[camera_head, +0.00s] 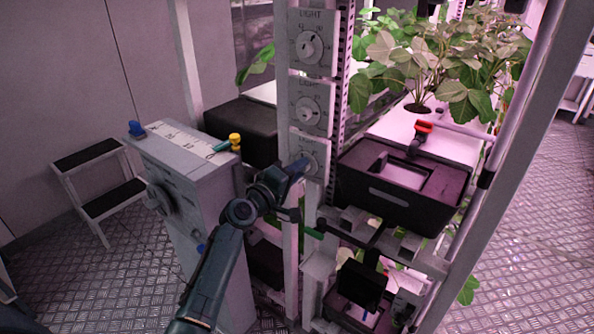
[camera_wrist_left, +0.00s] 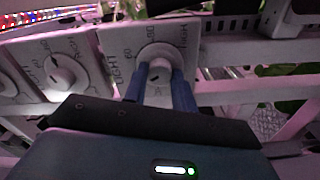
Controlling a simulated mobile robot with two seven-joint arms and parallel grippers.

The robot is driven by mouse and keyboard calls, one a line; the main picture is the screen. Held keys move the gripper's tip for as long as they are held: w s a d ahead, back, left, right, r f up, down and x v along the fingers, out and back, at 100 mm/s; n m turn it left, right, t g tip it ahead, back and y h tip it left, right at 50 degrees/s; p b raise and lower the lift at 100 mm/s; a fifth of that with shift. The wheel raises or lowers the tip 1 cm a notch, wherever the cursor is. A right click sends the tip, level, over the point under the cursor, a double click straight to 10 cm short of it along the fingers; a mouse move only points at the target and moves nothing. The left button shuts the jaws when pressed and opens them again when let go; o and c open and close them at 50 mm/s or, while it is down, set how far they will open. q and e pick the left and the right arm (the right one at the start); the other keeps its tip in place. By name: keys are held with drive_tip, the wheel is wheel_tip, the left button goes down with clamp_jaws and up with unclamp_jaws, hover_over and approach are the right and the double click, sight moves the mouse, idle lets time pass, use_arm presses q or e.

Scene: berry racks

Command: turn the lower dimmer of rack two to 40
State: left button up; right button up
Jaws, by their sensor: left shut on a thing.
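The rack post carries a column of light dimmers, each a pale panel with a round knob. The lowest dimmer (camera_head: 311,149) is partly hidden by my left gripper (camera_head: 302,168). The same dimmer panel (camera_wrist_left: 120,45) shows in the left wrist view, with the round knob (camera_wrist_left: 157,53) between the two blue fingers of my left gripper (camera_wrist_left: 160,84). The fingers are shut on the knob. Its pointer setting cannot be read here. A middle dimmer (camera_head: 308,110) and an upper dimmer (camera_head: 309,45) sit above it. My right gripper does not show.
A black tub (camera_head: 395,205) is close to the right. Leafy plants (camera_head: 440,70) grow behind. A step stool (camera_head: 100,180) stands at the left.

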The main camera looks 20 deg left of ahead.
use_arm(q)
drive_tip(key=o, duration=1)
drive_tip(key=shift+s, duration=0.1)
drive_tip(key=v, duration=1.3)
drive_tip(key=shift+b, duration=0.4)
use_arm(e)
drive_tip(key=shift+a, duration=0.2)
